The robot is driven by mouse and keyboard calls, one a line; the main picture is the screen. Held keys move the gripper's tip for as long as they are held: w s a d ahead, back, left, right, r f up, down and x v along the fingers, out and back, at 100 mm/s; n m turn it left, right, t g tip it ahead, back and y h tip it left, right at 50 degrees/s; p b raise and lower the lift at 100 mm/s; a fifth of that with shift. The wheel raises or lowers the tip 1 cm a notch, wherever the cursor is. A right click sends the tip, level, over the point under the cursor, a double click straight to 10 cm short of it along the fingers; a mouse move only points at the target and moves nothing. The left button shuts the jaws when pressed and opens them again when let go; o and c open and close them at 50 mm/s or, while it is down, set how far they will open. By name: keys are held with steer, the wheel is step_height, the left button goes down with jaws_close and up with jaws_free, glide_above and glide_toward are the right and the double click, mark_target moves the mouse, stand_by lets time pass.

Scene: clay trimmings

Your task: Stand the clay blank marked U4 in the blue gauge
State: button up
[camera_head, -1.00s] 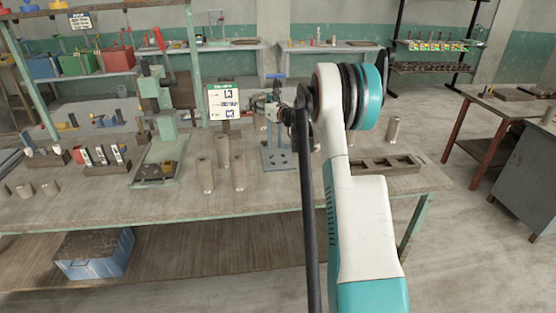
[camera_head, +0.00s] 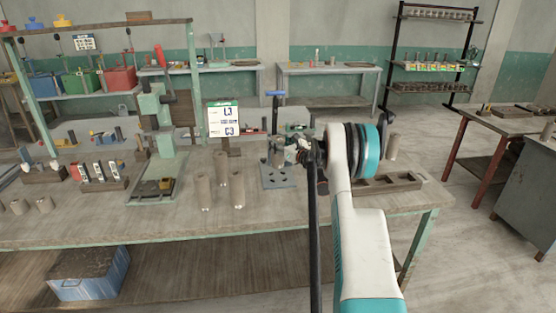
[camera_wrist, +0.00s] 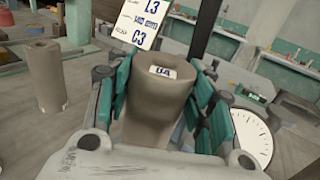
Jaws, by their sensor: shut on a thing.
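The clay blank marked U4 (camera_wrist: 152,115) is a grey-brown cylinder with a white label near its top. My gripper (camera_wrist: 160,95) is shut on it, with teal fingers on both sides. In the head view my gripper (camera_head: 291,150) holds the blank (camera_head: 277,154) at a stand with a blue T-handle (camera_head: 275,93) and a grey base plate (camera_head: 280,180), apparently the blue gauge. The blank looks upright. Its lower end is hidden in the wrist view, and I cannot tell whether it touches the plate. A white dial (camera_wrist: 252,136) shows beside the right finger.
Several clay blanks (camera_head: 222,172) stand on the bench left of the stand; another (camera_wrist: 40,85) shows in the wrist view. A sign (camera_head: 222,119) stands behind. A green press (camera_head: 160,130) is at left. A dark compartment tray (camera_head: 385,186) lies at right, partly behind my arm.

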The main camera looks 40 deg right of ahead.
mark_target(282, 157)
steer(key=shift+f+b, duration=0.7)
steer(key=shift+f, duration=2.45)
steer(key=shift+r, duration=0.1)
steer(key=o, duration=1.1)
steer(key=shift+f, duration=0.2)
steer(key=o, duration=0.4)
steer(key=shift+r, duration=0.1)
steer(key=shift+r, duration=0.1)
steer(key=shift+s, duration=0.4)
steer(key=s+p, duration=0.2)
steer(key=s, duration=0.9)
steer(key=shift+s+a, duration=0.15)
steer(key=shift+a, duration=0.05)
